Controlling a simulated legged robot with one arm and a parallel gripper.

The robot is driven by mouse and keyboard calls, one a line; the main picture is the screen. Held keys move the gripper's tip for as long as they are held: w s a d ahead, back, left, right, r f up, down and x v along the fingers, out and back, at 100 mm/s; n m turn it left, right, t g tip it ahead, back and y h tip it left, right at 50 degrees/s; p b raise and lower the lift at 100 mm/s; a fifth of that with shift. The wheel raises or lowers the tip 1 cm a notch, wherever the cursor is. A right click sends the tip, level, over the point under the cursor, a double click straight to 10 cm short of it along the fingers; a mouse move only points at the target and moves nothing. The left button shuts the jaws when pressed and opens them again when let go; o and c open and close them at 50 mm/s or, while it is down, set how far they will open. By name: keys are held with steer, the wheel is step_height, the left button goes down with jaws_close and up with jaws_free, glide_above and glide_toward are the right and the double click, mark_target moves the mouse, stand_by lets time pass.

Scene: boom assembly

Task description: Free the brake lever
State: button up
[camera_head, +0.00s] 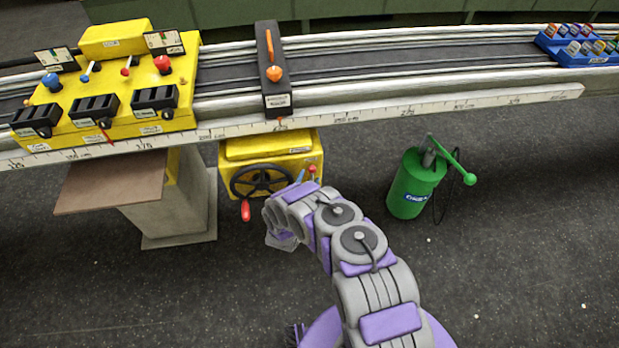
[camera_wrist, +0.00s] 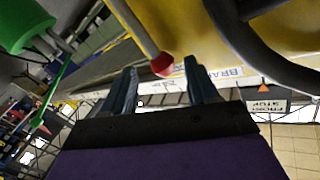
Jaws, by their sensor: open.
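The brake lever has a pale rod and a red knob (camera_wrist: 163,66). A partly hidden "BRA…" label (camera_wrist: 226,72) sits beside it on the yellow box. In the head view its red knob (camera_head: 312,169) appears at the box's right side. My gripper (camera_wrist: 160,72) is open, its two dark blue fingers either side of the knob in the wrist view. The knob shows near the fingertips; I cannot tell whether they touch it. In the head view a blue finger of my gripper (camera_head: 300,176) shows just left of the knob; the rest is largely hidden by my wrist.
The yellow box (camera_head: 262,150) carries a black handwheel (camera_head: 260,181) with a red handle, close left of my gripper. The wheel rim also shows in the wrist view (camera_wrist: 245,45). A green pump (camera_head: 410,185) stands to the right. The boom with its scale (camera_head: 400,112) runs above.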

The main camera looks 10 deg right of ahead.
steer(key=shift+b+x, duration=0.3)
steer(key=shift+x, duration=0.85)
steer(key=shift+w+a, duration=0.1)
steer(key=shift+a, duration=0.05)
steer(key=shift+c, duration=0.2)
jaws_close()
